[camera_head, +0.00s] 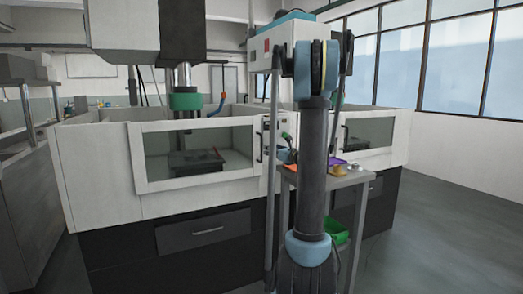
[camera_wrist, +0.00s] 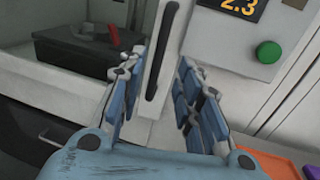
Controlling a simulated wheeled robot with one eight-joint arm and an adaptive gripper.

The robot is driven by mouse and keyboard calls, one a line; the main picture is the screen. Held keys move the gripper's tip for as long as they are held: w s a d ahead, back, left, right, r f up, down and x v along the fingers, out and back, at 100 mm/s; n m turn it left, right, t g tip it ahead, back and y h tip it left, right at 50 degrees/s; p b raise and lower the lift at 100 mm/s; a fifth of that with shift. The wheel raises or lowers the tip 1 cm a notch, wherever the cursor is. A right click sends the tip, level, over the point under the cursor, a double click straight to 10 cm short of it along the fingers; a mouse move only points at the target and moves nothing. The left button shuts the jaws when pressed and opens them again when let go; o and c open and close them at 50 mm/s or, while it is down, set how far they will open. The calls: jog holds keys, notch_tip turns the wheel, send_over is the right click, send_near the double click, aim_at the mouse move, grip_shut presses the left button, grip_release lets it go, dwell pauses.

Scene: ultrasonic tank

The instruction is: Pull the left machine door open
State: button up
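The left machine door (camera_head: 195,187) is a white-framed window panel on the machine's front and looks closed. Its dark vertical handle (camera_head: 259,147) is at the door's right edge. In the wrist view the handle (camera_wrist: 162,48) stands upright, slightly tilted, on the white frame beside the glass. My gripper (camera_wrist: 160,62) is open, with a blue-padded finger on each side of the handle in the picture. No contact shows, and I cannot tell how far the fingertips are from the handle. In the head view my arm hides most of the gripper.
A control panel with a green button (camera_wrist: 268,51) and a lit display (camera_wrist: 239,8) is right of the handle. A second door (camera_head: 368,133) is farther right. Grey floor is free at right.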

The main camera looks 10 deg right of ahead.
jog(key=x, duration=0.8)
jog(key=shift+w+a, duration=0.2)
jog(key=shift+w, duration=0.1)
